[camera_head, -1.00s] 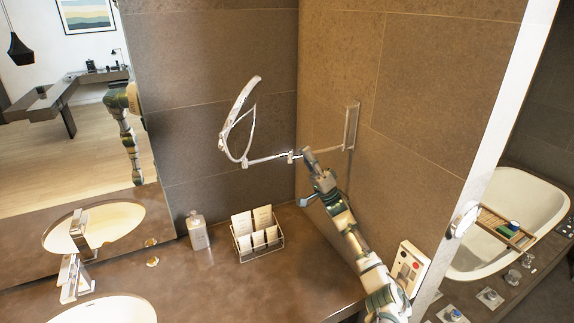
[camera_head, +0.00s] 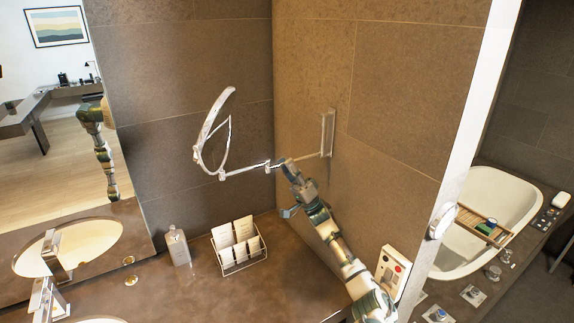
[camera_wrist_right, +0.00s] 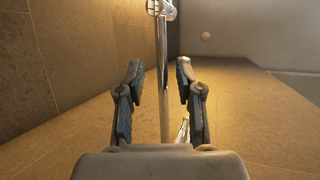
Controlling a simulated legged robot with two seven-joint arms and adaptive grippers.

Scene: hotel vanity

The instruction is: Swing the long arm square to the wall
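A wall-mounted mirror with a pale round rim (camera_head: 206,130) hangs at the back, seen nearly edge-on in the head view. Its thin long arm (camera_head: 306,157) runs from an upright bracket (camera_head: 327,133) on the right wall to an elbow joint (camera_head: 270,165). A shorter link (camera_head: 244,171) goes from there to the mirror. My right gripper (camera_head: 284,168) is at the long arm, close to the elbow. In the wrist view its fingers (camera_wrist_right: 160,90) are apart, one on each side of a bright metal bar (camera_wrist_right: 163,75). Contact is not clear. My left gripper is not in view.
Below are a soap bottle (camera_head: 177,247), a wire rack of cards (camera_head: 240,246) and a basin (camera_head: 85,240) on the brown counter (camera_head: 200,291). A panel with round buttons (camera_head: 393,272) is beside my right forearm. A bathtub (camera_head: 490,200) lies beyond the wall edge at right.

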